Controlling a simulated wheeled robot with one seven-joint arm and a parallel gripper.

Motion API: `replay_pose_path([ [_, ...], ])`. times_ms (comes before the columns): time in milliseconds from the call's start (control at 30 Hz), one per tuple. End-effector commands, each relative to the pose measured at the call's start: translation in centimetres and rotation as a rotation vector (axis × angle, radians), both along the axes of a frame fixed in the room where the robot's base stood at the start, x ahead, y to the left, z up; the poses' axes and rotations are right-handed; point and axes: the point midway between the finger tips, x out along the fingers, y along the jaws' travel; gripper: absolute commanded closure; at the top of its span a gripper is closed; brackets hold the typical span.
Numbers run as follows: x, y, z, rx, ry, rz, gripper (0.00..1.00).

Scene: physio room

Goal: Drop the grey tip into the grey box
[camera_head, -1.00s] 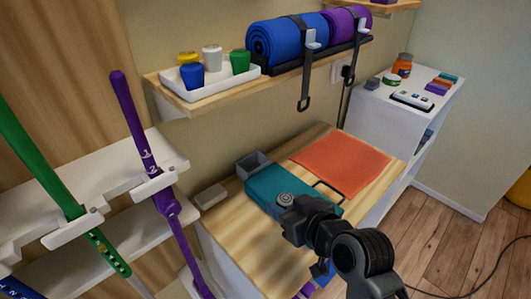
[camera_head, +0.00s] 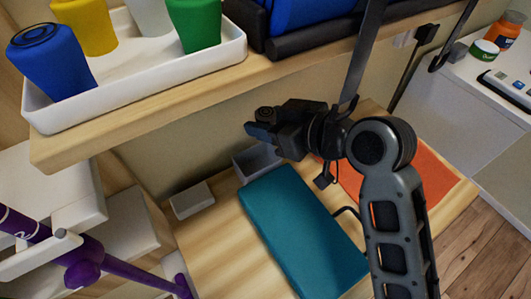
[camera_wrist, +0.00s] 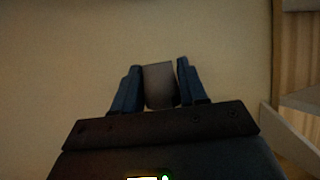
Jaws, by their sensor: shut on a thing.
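The grey tip (camera_head: 265,113) is held between the fingers of my gripper (camera_head: 257,125), which is shut on it. In the wrist view the tip (camera_wrist: 158,85) shows as a grey-brown block between the two dark fingers (camera_wrist: 157,88). The grey box (camera_head: 254,164) is a small open-topped box on the wooden table, behind the teal block. In the head view my gripper appears above the box and covers part of it. How high the tip is above the box cannot be told. The wrist view shows mostly plain wall beyond the tip.
A wooden shelf (camera_head: 110,143) bears a white tray (camera_head: 150,98) with blue, yellow, white and green tips, and a dark rack. A teal block (camera_head: 300,235), a pale block (camera_head: 191,200) and an orange mat (camera_head: 432,172) lie on the table. A purple crutch (camera_head: 125,268) stands left.

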Motion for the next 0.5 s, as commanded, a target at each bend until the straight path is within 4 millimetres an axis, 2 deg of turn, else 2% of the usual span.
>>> replay_pose_path([
  [267, -0.1, 0.1, -1.5, -0.001, 0.001, 0.004, 0.95],
  [500, -0.1, 0.1, -4.3, 0.0, 0.002, 0.004, 0.95],
])
